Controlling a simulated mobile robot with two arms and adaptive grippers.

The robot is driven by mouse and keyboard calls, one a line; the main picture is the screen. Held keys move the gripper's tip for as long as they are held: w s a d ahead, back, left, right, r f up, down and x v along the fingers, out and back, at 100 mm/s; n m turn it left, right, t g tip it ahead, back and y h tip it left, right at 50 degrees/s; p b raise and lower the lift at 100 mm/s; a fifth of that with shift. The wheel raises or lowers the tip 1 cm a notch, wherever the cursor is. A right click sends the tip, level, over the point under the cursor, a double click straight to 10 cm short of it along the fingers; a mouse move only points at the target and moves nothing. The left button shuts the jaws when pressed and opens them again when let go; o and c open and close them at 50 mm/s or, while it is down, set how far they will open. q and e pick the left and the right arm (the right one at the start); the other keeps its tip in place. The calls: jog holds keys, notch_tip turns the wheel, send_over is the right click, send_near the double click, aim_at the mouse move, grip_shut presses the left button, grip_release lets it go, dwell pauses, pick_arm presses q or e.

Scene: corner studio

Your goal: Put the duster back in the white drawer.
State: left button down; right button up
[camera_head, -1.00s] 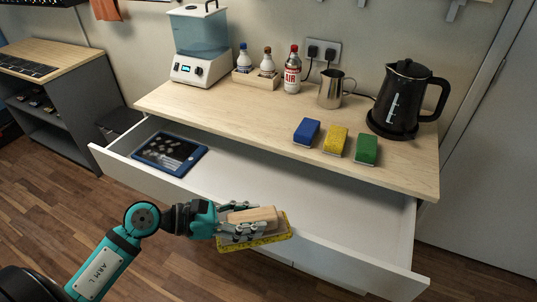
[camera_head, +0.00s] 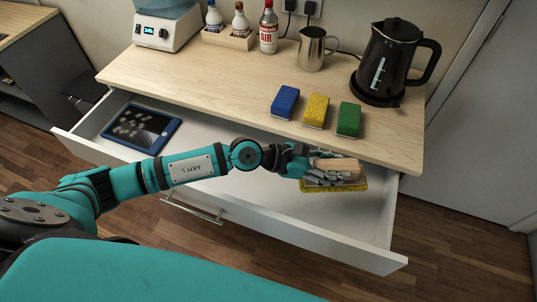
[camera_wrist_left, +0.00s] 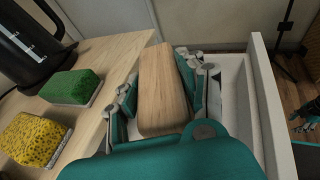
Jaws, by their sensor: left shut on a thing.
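The duster has a wooden back (camera_head: 338,165) and a yellow underside (camera_head: 335,187). My left gripper (camera_head: 322,172) is shut on it and holds it, yellow side down, over the right part of the open white drawer (camera_head: 235,195). I cannot tell for sure whether the duster touches the drawer floor. In the left wrist view the wooden back (camera_wrist_left: 163,90) lies between the fingers, with the drawer's white side wall (camera_wrist_left: 266,95) to the right. My right gripper does not show clearly in the head view; a dark hand-like part stands at the right edge of the left wrist view (camera_wrist_left: 306,115).
A blue-framed tablet (camera_head: 141,127) lies in the drawer's left part. Blue (camera_head: 285,101), yellow (camera_head: 316,109) and green (camera_head: 348,119) sponges stand along the tabletop's front edge. A black kettle (camera_head: 388,62) and a metal jug (camera_head: 312,48) stand behind. The drawer's middle is free under my arm.

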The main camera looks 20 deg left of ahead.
pick_arm(q)
notch_tip(320, 180, down, 6)
jog(key=shift+r+b, duration=0.25)
jog(key=shift+b, duration=0.85)
jog(key=shift+f, duration=0.75)
jog(key=shift+f+b, duration=0.7)
jog(key=shift+f, duration=0.8)
jog(key=shift+f, duration=0.1)
jog(key=shift+f+b, duration=0.55)
jog(key=shift+b, duration=0.05)
jog(key=c, duration=0.8)
grip_release()
